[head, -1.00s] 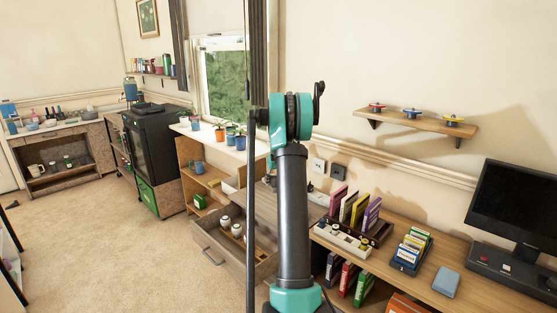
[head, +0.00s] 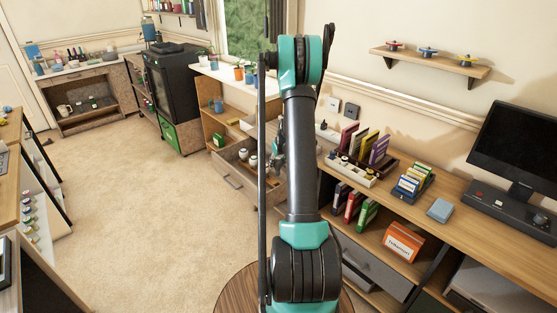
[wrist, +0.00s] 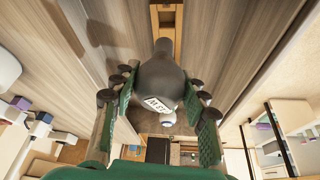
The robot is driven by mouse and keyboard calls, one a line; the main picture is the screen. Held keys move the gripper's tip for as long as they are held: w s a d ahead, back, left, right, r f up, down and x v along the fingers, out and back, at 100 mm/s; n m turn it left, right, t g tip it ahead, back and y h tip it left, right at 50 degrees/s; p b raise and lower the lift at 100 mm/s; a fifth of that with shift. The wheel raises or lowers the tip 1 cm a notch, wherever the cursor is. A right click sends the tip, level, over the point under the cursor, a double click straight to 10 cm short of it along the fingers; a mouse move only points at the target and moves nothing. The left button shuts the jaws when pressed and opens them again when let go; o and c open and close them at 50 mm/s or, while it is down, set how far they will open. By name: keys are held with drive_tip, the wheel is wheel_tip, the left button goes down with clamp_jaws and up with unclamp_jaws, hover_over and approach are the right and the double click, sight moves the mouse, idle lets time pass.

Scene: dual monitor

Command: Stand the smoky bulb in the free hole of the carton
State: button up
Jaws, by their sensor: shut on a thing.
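The smoky bulb (wrist: 160,75) is dark grey with a pale printed label. In the wrist view it sits between the green finger pads of my gripper (wrist: 160,98), which is shut on it. In the head view my arm hides most of the gripper and the bulb cannot be made out. A long white holder (head: 352,172), seemingly the carton, lies on the desk just right of my arm, with small dark and yellowish things in it. Its free hole cannot be made out at this size.
An open drawer (head: 236,177) with white jars is left of my arm. Upright coloured cases (head: 378,150) stand behind the holder. A card rack (head: 412,182), a blue box (head: 440,210) and a monitor (head: 525,140) are further right on the desk. Carpet (head: 150,220) is clear at left.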

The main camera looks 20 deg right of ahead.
drive_tip(key=shift+f, duration=2.85)
drive_tip(key=shift+f, duration=1.65)
drive_tip(key=o, duration=1.1)
drive_tip(key=shift+r, duration=0.1)
drive_tip(key=v, duration=1.1)
drive_tip(key=shift+s+r, duration=0.15)
drive_tip(key=shift+r, duration=0.25)
